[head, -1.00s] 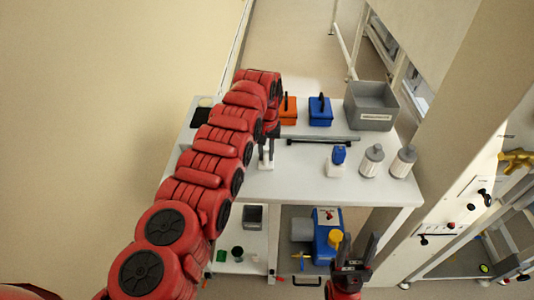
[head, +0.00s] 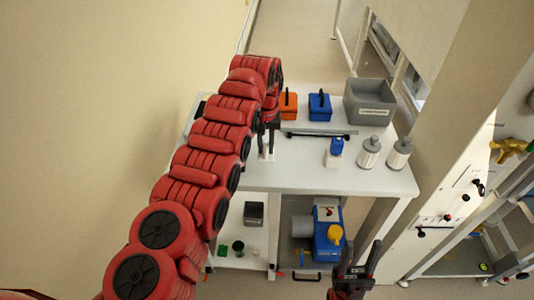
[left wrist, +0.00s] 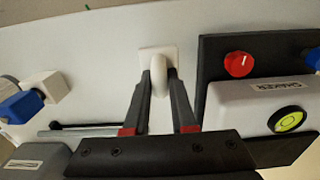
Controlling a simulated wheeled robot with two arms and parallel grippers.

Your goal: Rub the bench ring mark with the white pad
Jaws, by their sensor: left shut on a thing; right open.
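My left gripper (head: 268,140) reaches over the white bench. Its fingers, also clear in the left wrist view (left wrist: 160,88), are shut on the upright handle of the white pad (left wrist: 170,52). The pad's square base is down at the bench top; I cannot tell whether it touches. In the head view the pad (head: 266,157) is a small white patch under the fingertips. The ring mark does not show; the pad or my arm may hide it. My right gripper (head: 361,256) is open and empty, in front of the bench, low at the picture's right.
A shaker (left wrist: 245,105) with a red knob stands close beside the pad. A dark bar (head: 318,134), a blue-topped bottle (head: 335,152), two grey-capped bottles, orange and blue boxes (head: 320,107) and a grey bin (head: 370,102) share the bench (head: 310,180). Its front strip is clear.

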